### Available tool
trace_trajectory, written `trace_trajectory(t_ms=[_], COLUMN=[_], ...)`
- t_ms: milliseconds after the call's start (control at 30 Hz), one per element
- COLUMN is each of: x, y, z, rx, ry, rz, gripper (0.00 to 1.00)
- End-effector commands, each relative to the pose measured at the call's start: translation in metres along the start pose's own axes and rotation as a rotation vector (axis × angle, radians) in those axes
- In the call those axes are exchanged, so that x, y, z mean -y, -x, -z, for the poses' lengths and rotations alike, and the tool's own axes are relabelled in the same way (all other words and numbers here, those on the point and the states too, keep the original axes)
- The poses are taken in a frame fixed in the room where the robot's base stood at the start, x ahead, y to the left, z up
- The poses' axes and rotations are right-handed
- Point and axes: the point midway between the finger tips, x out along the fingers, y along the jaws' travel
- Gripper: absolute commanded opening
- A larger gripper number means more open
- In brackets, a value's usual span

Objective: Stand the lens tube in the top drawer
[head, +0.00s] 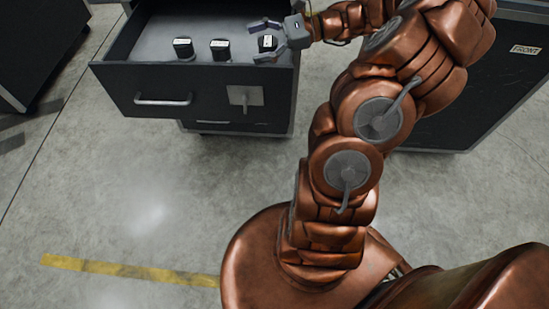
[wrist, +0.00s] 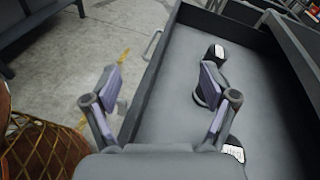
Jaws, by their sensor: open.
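The top drawer (head: 120,80) is pulled open in the head view; its inside also shows in the wrist view (wrist: 265,110). I cannot tell which is the lens tube. In the wrist view nothing is held between the fingers (wrist: 160,76). The right finger partly hides one piece, and another shows beside the gripper's base (wrist: 233,151).
The drawer front has a bar handle (head: 163,101) and a grey plate (head: 245,96). A dark case marked FRONT (head: 500,85) stands at right, another dark case (head: 35,45) at left. Concrete floor (head: 130,190) with a yellow line (head: 125,270) lies clear in front.

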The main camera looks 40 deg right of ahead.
Motion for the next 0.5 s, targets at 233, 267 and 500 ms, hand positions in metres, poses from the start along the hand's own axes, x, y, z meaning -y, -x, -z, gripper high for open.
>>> trace_trajectory(t_ms=[233,267,500], x=[-0.079,-0.089,-0.172], y=[-0.077,-0.084,-0.11], z=[-0.047,-0.051,-0.069], rx=[-0.113,-0.126,-0.223], ry=[0.266,0.3,0.561], rz=[-0.343,-0.383,-0.687], gripper=[0.85,0.85,0.85])
